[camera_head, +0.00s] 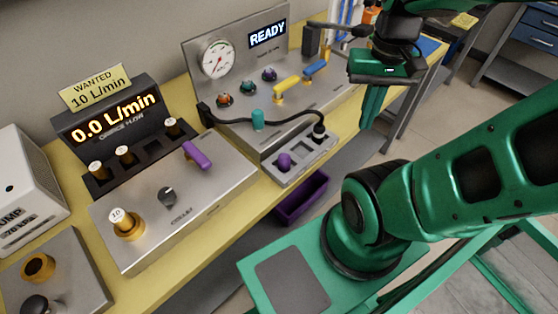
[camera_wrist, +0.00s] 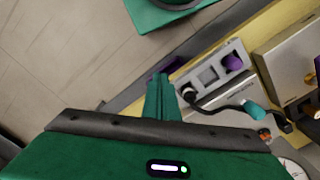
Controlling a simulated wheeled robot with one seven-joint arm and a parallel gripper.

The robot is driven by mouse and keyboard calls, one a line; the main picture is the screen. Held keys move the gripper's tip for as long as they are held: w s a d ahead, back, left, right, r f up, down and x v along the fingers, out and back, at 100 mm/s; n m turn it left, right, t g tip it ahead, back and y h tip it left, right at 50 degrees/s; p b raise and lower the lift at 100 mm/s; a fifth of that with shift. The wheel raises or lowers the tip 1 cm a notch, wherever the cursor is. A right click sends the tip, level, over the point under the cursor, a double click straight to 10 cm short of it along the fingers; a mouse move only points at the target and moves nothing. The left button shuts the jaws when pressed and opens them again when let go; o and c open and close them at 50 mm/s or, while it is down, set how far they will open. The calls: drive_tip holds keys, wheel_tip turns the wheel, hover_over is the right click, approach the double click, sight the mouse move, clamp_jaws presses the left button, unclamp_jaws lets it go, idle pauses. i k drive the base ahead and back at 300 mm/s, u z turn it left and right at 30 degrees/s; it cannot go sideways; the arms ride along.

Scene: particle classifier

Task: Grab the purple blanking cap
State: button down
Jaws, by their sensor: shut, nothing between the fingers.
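A purple cap (camera_head: 285,161) sits in the left socket of a small grey holder (camera_head: 291,178) at the bench's front edge. In the wrist view the cap (camera_wrist: 233,62) is at the right end of the holder. My gripper (camera_head: 371,124) is up and to the right of the holder in the head view, pointing down. Its green fingers are together and hold nothing. In the wrist view the fingertips (camera_wrist: 160,78) are left of the holder, well apart from the cap.
A black hose (camera_head: 272,122) ends in a plug in the holder's far socket. A purple lever (camera_head: 197,155) stands on the "0.0 L/min" box. A gauge panel (camera_head: 266,42) reading "READY" stands behind. A purple bin (camera_head: 302,197) hangs below the holder.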

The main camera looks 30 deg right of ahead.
sight(284, 159)
drive_tip(key=u, duration=2)
drive_tip(key=k, duration=1.95)
drive_tip(key=z, duration=0.35)
